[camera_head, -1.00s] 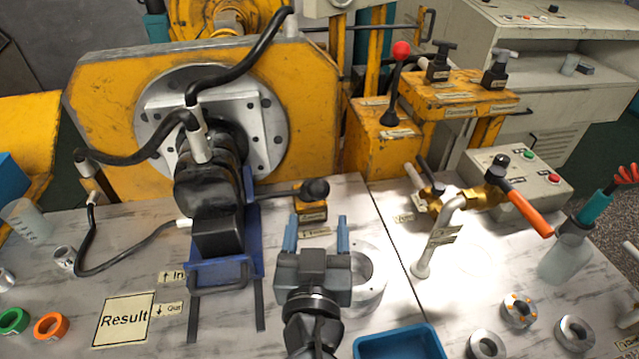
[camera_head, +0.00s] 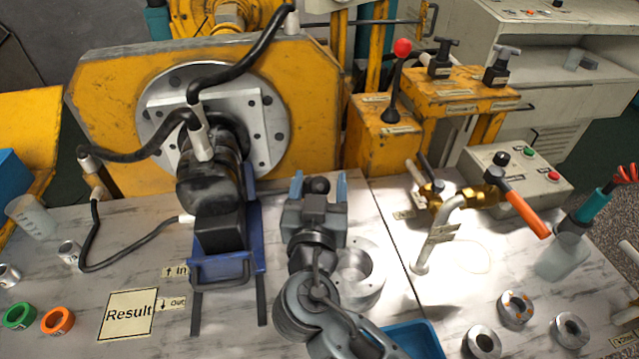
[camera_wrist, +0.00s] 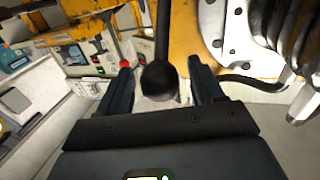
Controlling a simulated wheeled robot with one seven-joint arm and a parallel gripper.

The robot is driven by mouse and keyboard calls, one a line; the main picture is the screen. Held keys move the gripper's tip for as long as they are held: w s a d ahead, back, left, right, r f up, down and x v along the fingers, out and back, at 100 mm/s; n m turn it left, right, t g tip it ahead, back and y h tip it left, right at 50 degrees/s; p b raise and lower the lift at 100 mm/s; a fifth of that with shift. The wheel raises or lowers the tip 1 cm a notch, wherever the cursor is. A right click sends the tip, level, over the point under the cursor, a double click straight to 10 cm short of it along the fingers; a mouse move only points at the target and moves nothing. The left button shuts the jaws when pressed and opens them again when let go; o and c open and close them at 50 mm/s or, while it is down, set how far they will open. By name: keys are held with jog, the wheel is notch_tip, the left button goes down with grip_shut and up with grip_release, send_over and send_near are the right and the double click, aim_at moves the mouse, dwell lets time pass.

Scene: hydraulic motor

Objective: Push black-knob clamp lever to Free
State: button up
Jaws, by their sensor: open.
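The black-knob clamp lever shows its round black knob (camera_head: 317,185) in the head view, just beyond my gripper's body. Its rod and base are mostly hidden there by my gripper. In the wrist view the knob (camera_wrist: 159,80) hangs on its dark rod between my two fingers. My gripper (camera_head: 320,180) is open, with one blue finger on each side of the knob. In the wrist view gaps show between the knob and both fingers of my gripper (camera_wrist: 158,75). Whether anything touches is not clear.
The black motor (camera_head: 212,190) on its blue cradle (camera_head: 256,235) stands close on the left. A metal ring (camera_head: 365,275) and a blue tray (camera_head: 425,345) lie right of my arm. A bent pipe (camera_head: 432,245) and an orange-handled valve (camera_head: 525,212) stand further right.

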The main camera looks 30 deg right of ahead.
jog(key=shift+c, duration=0.2)
grip_shut()
dwell(0.3)
jog(key=shift+w+r, duration=0.1)
